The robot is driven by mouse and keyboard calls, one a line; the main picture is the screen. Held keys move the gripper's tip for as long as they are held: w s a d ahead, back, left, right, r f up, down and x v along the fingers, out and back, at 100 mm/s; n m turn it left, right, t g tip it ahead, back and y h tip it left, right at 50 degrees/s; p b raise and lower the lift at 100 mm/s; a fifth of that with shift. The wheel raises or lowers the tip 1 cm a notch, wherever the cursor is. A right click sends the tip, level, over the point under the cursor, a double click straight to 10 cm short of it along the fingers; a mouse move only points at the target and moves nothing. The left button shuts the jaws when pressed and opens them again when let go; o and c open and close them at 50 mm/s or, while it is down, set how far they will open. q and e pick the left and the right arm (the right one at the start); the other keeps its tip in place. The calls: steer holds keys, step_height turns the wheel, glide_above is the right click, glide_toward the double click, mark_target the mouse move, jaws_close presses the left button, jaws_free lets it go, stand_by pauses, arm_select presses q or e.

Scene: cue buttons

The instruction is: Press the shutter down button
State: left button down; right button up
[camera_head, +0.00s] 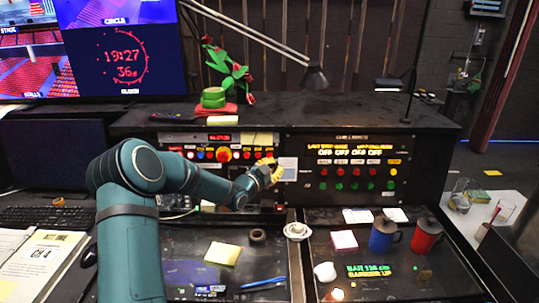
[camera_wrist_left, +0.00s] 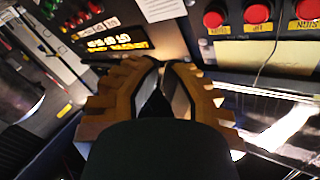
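My left gripper (camera_head: 268,173) has yellow fingers and is in front of the right part of the left control panel, beside a white notice (camera_head: 288,168). In the left wrist view its fingertips (camera_wrist_left: 162,66) are brought together with nothing visible held between them. In the left wrist view red buttons (camera_wrist_left: 257,12) show at the top right, apart from the fingers, with labels upside down. I cannot read which one is shutter down. My right gripper is not in view.
A right panel with red and green buttons (camera_head: 355,172) stands beside the notice. On the desk are a blue mug (camera_head: 382,237), a red mug (camera_head: 426,236), a tape roll (camera_head: 257,236) and sticky notes (camera_head: 222,253). A lamp (camera_head: 315,76) and plant (camera_head: 226,65) stand above.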

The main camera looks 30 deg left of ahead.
mark_target(270, 156)
arm_select(q)
steer(key=shift+w+a+f+b, duration=0.15)
steer(key=shift+w+a, duration=0.3)
steer(key=shift+w, duration=0.3)
steer(key=shift+w+a+f+b, duration=0.1)
steer(key=shift+w+a, duration=0.35)
steer(key=shift+w, duration=0.3)
steer(key=shift+w+a+f+b, duration=0.15)
steer(key=shift+w+a, duration=0.3)
steer(key=shift+w, duration=0.3)
steer(key=shift+w, duration=0.1)
steer(key=shift+w+a+f+b, duration=0.1)
steer(key=shift+w+a+b, duration=0.15)
steer(key=shift+b, duration=0.05)
